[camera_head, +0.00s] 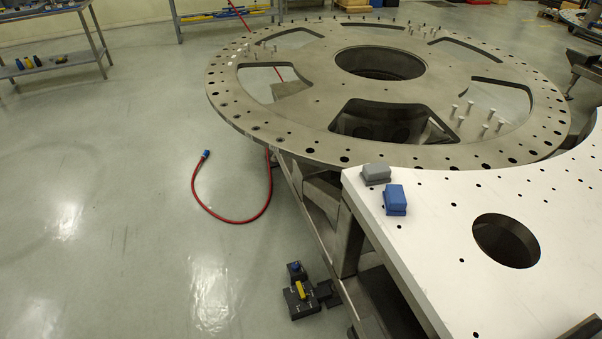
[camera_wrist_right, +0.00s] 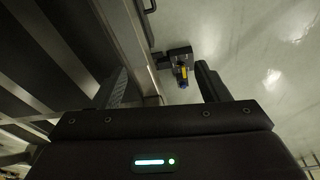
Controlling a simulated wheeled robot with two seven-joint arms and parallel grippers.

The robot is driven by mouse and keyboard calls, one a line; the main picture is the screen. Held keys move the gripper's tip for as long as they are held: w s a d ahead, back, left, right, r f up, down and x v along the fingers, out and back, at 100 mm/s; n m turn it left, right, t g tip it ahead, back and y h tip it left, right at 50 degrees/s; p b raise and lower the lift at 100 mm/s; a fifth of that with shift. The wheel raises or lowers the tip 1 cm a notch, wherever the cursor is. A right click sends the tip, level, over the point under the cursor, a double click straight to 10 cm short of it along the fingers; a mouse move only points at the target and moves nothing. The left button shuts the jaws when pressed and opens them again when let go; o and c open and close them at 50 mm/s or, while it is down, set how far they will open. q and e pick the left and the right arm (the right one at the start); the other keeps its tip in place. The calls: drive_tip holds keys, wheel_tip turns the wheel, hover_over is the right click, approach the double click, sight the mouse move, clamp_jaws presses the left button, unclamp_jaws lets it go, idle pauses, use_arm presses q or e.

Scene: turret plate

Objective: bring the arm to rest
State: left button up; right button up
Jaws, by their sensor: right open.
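My right gripper (camera_wrist_right: 160,84) shows in the right wrist view with its two dark fingers spread wide apart. Nothing is between the fingers. Beyond them are the floor, a metal frame rail and a black box with a yellow part. Neither gripper can be made out in the head view. My left gripper is in neither view. The large round turret plate (camera_head: 300,125) lies flat in the head view, with a big central hole and several cut-outs.
A white table (camera_head: 420,240) with a round hole stands at the right. A grey block (camera_head: 376,174) and a blue block (camera_head: 395,198) sit near its corner. A black box with a yellow part (camera_head: 300,297) and a red hose (camera_head: 240,221) lie on the floor.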

drive_tip(key=s+d+f+g, duration=0.1)
drive_tip(key=s+f, duration=0.3)
drive_tip(key=f, duration=0.4)
drive_tip(key=s+f, duration=0.5)
drive_tip(key=f, duration=0.3)
drive_tip(key=s+d+f+b, duration=0.1)
drive_tip(key=s+d+f, duration=0.1)
drive_tip(key=s+f, duration=0.7)
drive_tip(key=s, duration=0.3)
drive_tip(key=shift+s+d+f+g, duration=0.15)
drive_tip(key=shift+s+d+g, duration=0.15)
drive_tip(key=shift+s+d, duration=0.1)
